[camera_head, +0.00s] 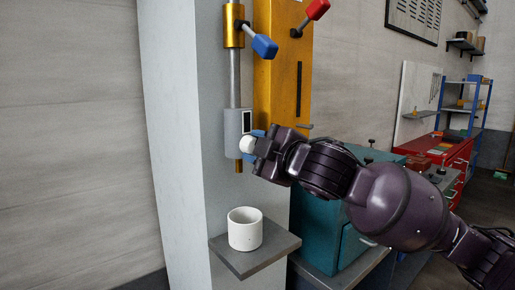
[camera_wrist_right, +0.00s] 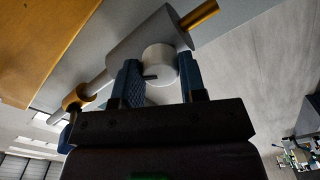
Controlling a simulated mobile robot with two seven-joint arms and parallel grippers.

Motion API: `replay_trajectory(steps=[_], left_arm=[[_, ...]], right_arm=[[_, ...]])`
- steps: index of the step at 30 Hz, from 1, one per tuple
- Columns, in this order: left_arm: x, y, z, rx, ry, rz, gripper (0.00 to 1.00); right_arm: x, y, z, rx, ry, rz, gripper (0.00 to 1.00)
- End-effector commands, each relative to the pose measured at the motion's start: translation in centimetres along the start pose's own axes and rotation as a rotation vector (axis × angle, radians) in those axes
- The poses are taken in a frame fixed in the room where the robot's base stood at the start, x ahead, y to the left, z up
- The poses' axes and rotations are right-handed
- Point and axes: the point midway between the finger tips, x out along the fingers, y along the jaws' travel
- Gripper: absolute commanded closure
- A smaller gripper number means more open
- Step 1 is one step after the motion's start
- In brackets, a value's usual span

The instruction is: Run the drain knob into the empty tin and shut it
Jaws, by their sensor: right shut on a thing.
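The white round drain knob (camera_head: 247,145) sits on the front of a grey cylindrical housing (camera_head: 233,122) on the wall column. My right gripper (camera_head: 256,143) is at the knob, coming from the right. In the right wrist view the knob (camera_wrist_right: 160,63) sits between the two blue fingers, which are shut on it; a dark mark shows on its left side. A brass spout (camera_head: 239,167) points down below the housing. The pale tin (camera_head: 245,232) stands upright on a small grey shelf (camera_head: 262,256) under the spout. No stream shows below the spout. My left gripper is not in view.
Above the housing, a grey pipe runs up to a brass valve with a blue lever (camera_head: 264,46). A red lever (camera_head: 317,9) is on the yellow panel (camera_head: 277,85). A teal machine (camera_head: 318,225) stands right of the shelf, below my right arm. The left wall is bare.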

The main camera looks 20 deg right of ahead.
Motion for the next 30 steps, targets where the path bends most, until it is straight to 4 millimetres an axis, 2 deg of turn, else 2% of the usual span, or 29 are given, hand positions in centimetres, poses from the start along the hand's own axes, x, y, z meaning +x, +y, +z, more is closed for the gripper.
replay_trajectory(steps=[6,15,30], left_arm=[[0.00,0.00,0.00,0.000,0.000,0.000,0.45],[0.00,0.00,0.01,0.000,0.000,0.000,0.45],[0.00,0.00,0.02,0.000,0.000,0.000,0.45]], right_arm=[[-0.02,0.10,-0.05,-0.199,0.000,0.002,0.86],[-0.02,0.09,-0.07,-0.397,0.002,0.001,0.86],[-0.02,0.06,-0.09,-0.507,0.002,0.001,0.85]])
